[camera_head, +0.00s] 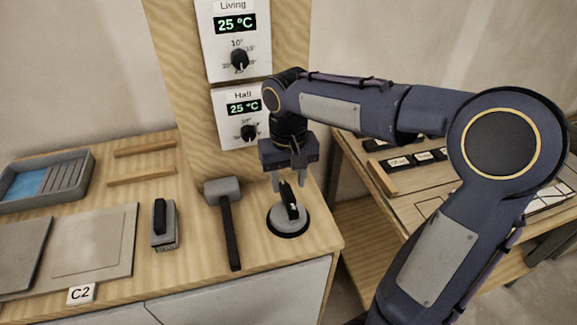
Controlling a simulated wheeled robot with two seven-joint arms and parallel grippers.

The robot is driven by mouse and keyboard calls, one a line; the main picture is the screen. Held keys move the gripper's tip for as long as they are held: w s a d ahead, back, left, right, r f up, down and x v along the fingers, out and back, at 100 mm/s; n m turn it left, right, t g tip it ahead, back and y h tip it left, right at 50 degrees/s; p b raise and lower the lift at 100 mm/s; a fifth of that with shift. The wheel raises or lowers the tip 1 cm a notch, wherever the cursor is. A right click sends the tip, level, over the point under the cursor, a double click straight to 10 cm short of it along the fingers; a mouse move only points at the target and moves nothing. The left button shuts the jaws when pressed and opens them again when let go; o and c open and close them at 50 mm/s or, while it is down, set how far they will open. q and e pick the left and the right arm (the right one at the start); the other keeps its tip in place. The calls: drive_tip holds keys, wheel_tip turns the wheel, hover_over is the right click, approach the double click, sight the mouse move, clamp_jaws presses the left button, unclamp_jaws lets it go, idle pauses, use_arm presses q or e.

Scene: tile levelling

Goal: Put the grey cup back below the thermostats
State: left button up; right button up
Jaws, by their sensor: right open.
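The grey cup (287,223), a round suction cup with a black rim and a black handle on top, stands on the wooden worktop near its right end, below and a little right of the thermostats. The Living thermostat (235,40) and the Hall thermostat (240,118) are on the wooden panel, both reading 25 °C. My right gripper (289,182) points down over the cup, its fingers open at the two sides of the handle's top. I cannot tell whether they touch it. My left gripper is out of view.
A mallet (229,222) lies just left of the cup. Further left are a black-handled block (164,225), a tile (108,241), a C2 label (81,294), two wooden strips and a grey tray (81,188). A second table (427,208) with labelled pieces stands at the right, across a gap.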

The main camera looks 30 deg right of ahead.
wheel_tip(320, 180, up, 3)
drive_tip(key=shift+r, duration=0.2)
drive_tip(key=s+a+f+t+y, duration=0.2)
drive_tip(key=s, duration=0.6)
drive_tip(key=s+a+f+n+t+y, duration=0.1)
drive_tip(key=s+a+f+t, duration=0.1)
drive_tip(key=s, duration=0.7)
drive_tip(key=shift+f+t+y, duration=0.4)
drive_tip(key=shift+f+t, duration=0.25)
drive_tip(key=shift+t, duration=0.15)
